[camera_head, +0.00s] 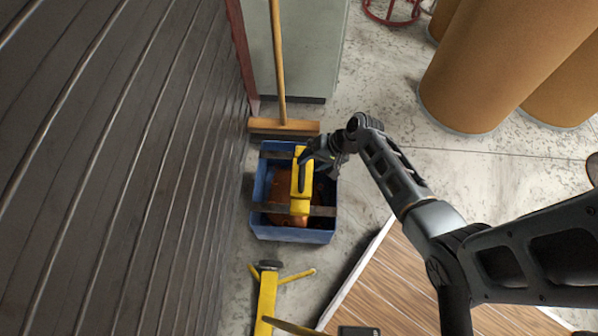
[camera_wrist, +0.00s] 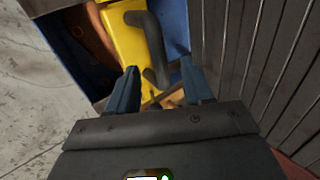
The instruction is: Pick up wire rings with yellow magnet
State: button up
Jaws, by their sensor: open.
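The yellow magnet (camera_head: 300,182) is a long yellow bar lying across the top of a blue bin (camera_head: 292,234). It also shows in the wrist view (camera_wrist: 124,42), with a dark bent handle (camera_wrist: 150,38) on it. My gripper (camera_head: 312,160) is over the bin at the magnet's upper part. In the wrist view my gripper (camera_wrist: 160,86) is open, and the lower end of the handle shows between its fingers. I cannot tell whether they touch it. Orange-brown material (camera_head: 283,188) shows inside the bin; single wire rings cannot be made out.
A ribbed dark wall (camera_head: 120,160) runs close along the left. A broom (camera_head: 283,126) stands behind the bin by a grey cabinet (camera_head: 305,50). A yellow stand (camera_head: 267,298) is in front. Brown drums (camera_head: 500,65) stand at back right. A wooden board (camera_head: 400,285) lies at lower right.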

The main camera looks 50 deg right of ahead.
aim_at(304, 167)
jog(key=b+x, duration=0.2)
jog(key=x, duration=0.3)
jog(key=shift+f, duration=0.3)
jog(key=shift+c, duration=0.4)
grip_shut()
dwell(0.6)
jog(key=shift+r, duration=0.1)
